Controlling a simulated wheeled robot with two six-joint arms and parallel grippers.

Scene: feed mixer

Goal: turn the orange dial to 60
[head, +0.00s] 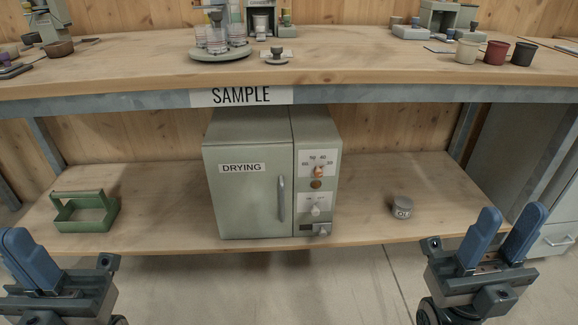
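The orange dial (319,172) sits on the upper right panel of the grey-green drying oven (244,199), below a white scale plate with small numbers. Its pointer setting is too small to read. The oven stands on the lower shelf with its door shut. My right gripper (508,219) is at the lower right, in front of the shelf, open and empty, well apart from the dial. My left gripper (14,243) is at the lower left edge, partly cut off; its finger gap cannot be made out clearly.
A second, pale knob (315,210) is lower on the panel. Shelf space around the oven is free.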

